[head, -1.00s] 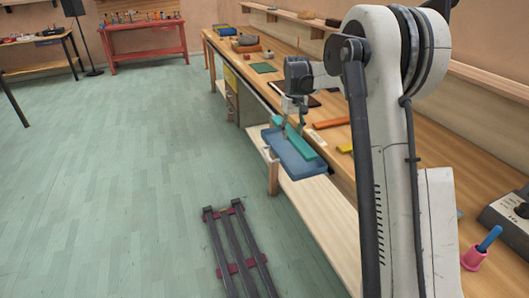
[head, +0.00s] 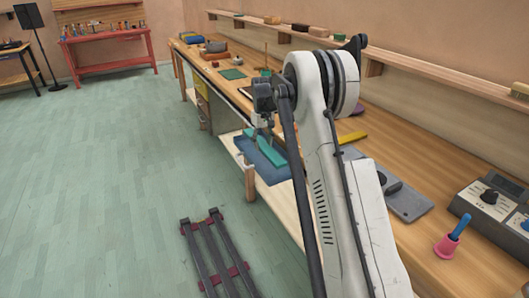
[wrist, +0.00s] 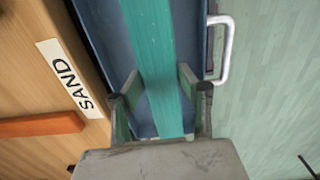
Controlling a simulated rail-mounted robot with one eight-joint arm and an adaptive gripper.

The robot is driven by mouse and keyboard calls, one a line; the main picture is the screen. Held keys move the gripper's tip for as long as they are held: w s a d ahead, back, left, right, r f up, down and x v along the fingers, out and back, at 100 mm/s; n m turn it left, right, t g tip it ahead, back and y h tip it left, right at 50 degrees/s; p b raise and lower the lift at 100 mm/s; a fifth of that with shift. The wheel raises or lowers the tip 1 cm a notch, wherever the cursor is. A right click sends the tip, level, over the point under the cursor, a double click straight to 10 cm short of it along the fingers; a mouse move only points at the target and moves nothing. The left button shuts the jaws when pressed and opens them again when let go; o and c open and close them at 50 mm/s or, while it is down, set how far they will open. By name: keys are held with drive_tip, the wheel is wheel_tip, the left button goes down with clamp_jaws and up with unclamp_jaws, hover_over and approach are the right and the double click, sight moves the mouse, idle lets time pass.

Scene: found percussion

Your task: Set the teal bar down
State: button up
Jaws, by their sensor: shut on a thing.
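The teal bar (head: 265,148) is long and flat. My gripper (head: 262,128) is shut on it from above. In the wrist view, the bar (wrist: 157,60) runs between the two fingers of my gripper (wrist: 160,85) and past them at the top. Below it is a blue tray (head: 248,150) at the bench's front side, with a white handle (wrist: 226,50) in the wrist view. The bar lies over the tray's inside, lengthwise along it. I cannot tell whether the bar touches the tray's floor.
A "SAND" label (wrist: 67,78) and an orange bar (wrist: 42,125) are on the wooden bench beside the tray. A yellow bar (head: 352,138) lies farther right. A dark rack (head: 218,250) lies on the floor. My arm hides part of the bench.

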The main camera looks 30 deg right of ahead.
drive_tip(key=shift+w+d+f, duration=0.15)
drive_tip(key=shift+d+f, duration=0.2)
drive_tip(key=shift+d, duration=0.15)
drive_tip(key=shift+f, duration=1.95)
drive_tip(key=shift+f, duration=0.1)
drive_tip(key=shift+f, duration=0.15)
drive_tip(key=o, duration=1.3)
drive_tip(key=shift+c, duration=0.2)
